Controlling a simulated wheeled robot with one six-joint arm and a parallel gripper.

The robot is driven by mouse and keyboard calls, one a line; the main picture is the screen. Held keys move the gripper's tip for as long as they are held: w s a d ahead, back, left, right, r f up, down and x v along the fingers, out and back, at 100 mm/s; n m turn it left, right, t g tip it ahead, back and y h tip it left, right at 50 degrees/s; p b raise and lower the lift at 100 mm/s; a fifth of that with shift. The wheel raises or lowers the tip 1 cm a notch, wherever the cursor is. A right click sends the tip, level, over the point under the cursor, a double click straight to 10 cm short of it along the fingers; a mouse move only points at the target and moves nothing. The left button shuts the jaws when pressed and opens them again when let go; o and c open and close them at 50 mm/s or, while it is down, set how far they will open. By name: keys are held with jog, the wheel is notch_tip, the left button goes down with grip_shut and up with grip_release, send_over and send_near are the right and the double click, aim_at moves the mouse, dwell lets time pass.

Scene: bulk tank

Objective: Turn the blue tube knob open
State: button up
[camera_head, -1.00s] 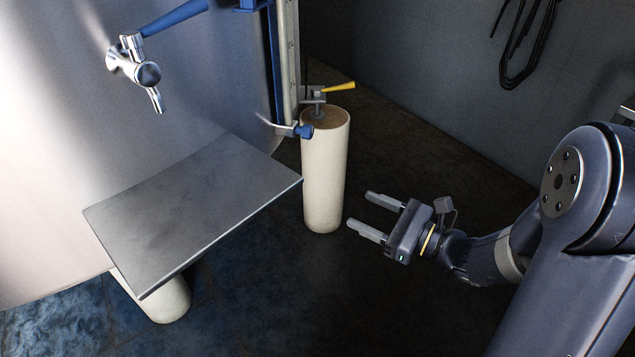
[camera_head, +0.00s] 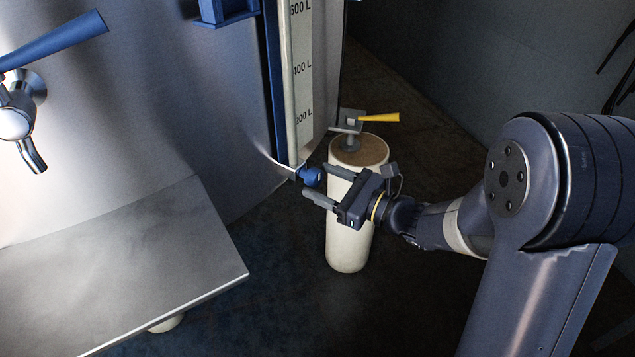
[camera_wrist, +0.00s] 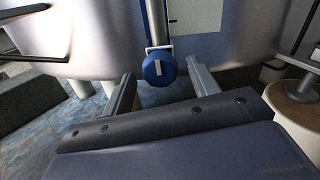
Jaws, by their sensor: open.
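The blue tube knob (camera_head: 311,177) sits at the foot of the level gauge on the tank, below the 200 L mark. In the wrist view the knob (camera_wrist: 158,68) is a round blue cap with a pale bar across its face. My gripper (camera_head: 315,182) is open and empty, its fingers pointing at the knob. In the wrist view the knob shows between and just beyond the two fingertips (camera_wrist: 161,76). I cannot tell whether a finger touches it.
A cream post (camera_head: 352,225) with a yellow-handled valve (camera_head: 378,117) stands right behind my gripper. A metal shelf (camera_head: 130,265) juts from the tank (camera_head: 150,120) at lower left. A tap with a blue lever (camera_head: 50,42) is at upper left. Dark floor is clear below the gripper.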

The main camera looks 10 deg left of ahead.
jog(key=shift+x, duration=0.95)
jog(key=c, duration=1)
